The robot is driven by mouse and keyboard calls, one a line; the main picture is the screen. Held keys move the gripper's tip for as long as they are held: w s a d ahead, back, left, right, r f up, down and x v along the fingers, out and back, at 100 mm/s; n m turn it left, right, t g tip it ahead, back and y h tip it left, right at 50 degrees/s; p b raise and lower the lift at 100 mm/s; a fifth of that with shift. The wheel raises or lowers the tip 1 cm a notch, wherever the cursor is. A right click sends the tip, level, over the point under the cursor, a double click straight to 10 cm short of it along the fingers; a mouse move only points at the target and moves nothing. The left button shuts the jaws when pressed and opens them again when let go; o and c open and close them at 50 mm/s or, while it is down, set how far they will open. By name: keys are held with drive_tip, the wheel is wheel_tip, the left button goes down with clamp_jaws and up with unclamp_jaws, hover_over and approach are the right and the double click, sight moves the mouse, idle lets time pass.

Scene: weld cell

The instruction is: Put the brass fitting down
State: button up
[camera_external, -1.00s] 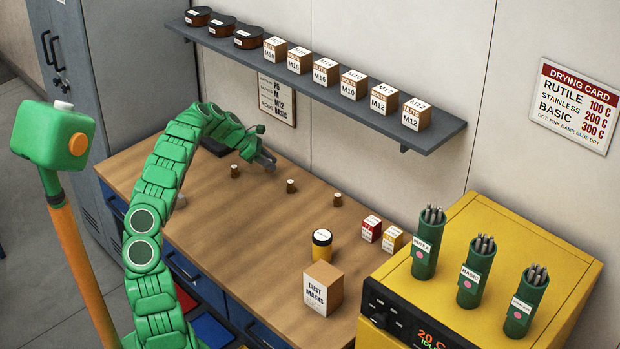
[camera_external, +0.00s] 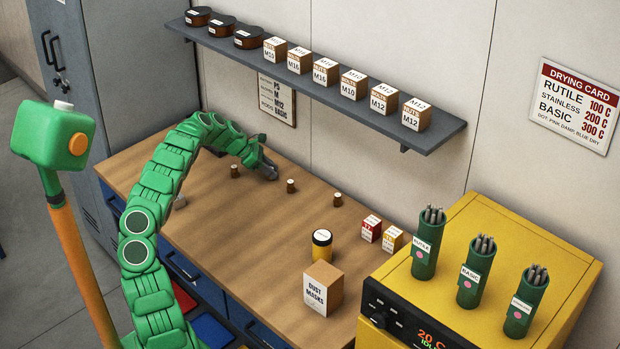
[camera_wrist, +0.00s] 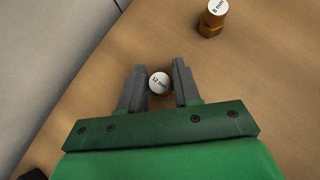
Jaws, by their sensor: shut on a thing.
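My gripper (camera_external: 267,172) is low over the wooden bench top (camera_external: 240,240), near its back edge. In the wrist view my gripper (camera_wrist: 159,82) is shut on a brass fitting (camera_wrist: 160,91) with a white round top marked "12 mm", upright between the grey fingers. In the external view the fingers hide this fitting. I cannot tell whether its bottom touches the bench.
A fitting marked "8 mm" (camera_wrist: 213,18) stands beyond my gripper. Small fittings stand to the left (camera_external: 235,171) and right (camera_external: 291,186), another further right (camera_external: 338,199). A yellow tin (camera_external: 322,246) and dust mask box (camera_external: 322,288) stand nearer. A shelf (camera_external: 325,95) hangs above.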

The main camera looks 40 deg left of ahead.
drive_tip(key=shift+f, duration=0.1)
drive_tip(key=o, duration=1.1)
drive_tip(key=shift+s+a+r, duration=0.25)
drive_tip(key=shift+r, duration=0.3)
drive_tip(key=shift+v, duration=5.45)
